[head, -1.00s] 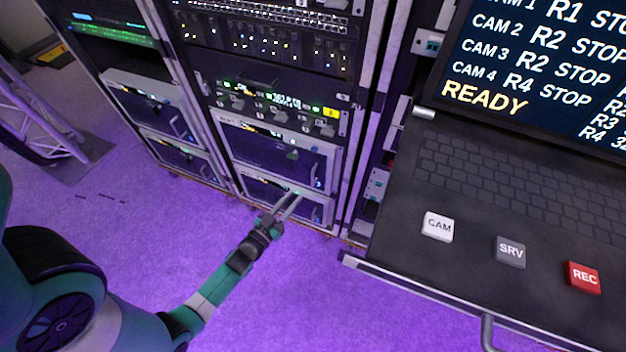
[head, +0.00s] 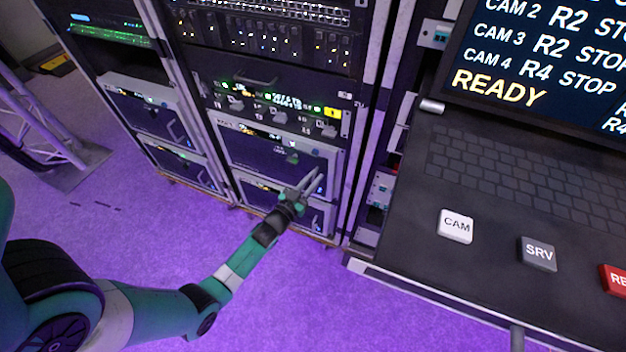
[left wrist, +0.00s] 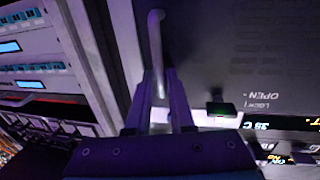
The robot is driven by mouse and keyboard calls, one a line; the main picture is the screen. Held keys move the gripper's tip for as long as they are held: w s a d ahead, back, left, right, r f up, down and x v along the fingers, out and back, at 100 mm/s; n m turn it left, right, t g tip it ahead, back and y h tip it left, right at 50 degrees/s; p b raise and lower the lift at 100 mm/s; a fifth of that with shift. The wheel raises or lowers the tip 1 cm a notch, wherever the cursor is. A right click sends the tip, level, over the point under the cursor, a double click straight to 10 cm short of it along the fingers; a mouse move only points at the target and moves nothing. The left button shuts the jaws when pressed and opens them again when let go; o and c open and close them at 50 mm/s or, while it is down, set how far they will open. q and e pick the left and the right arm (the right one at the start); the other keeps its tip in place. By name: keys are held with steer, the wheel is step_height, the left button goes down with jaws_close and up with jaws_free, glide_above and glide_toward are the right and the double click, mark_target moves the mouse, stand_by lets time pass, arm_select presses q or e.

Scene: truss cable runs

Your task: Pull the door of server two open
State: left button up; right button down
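In the head view the middle rack holds two dark-fronted, grey-framed server units at its bottom, an upper one (head: 262,153) and a lower one (head: 318,219). I cannot read which is server two. My left gripper (head: 312,177) is at the right part of the upper unit's front, its fingers apart. In the left wrist view a pale bar handle (left wrist: 156,45) runs down between the two fingers (left wrist: 159,88), with a gap visible at its sides. The door looks shut. My right gripper is not in view.
A left rack (head: 140,110) holds similar units. At the right a console (head: 480,205) with keyboard and CAM, SRV and REC buttons stands close to the rack. A truss (head: 45,150) stands at the far left. The purple floor before the racks is clear.

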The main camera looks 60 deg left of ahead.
arm_select(q)
jaws_close()
stand_by(1.2)
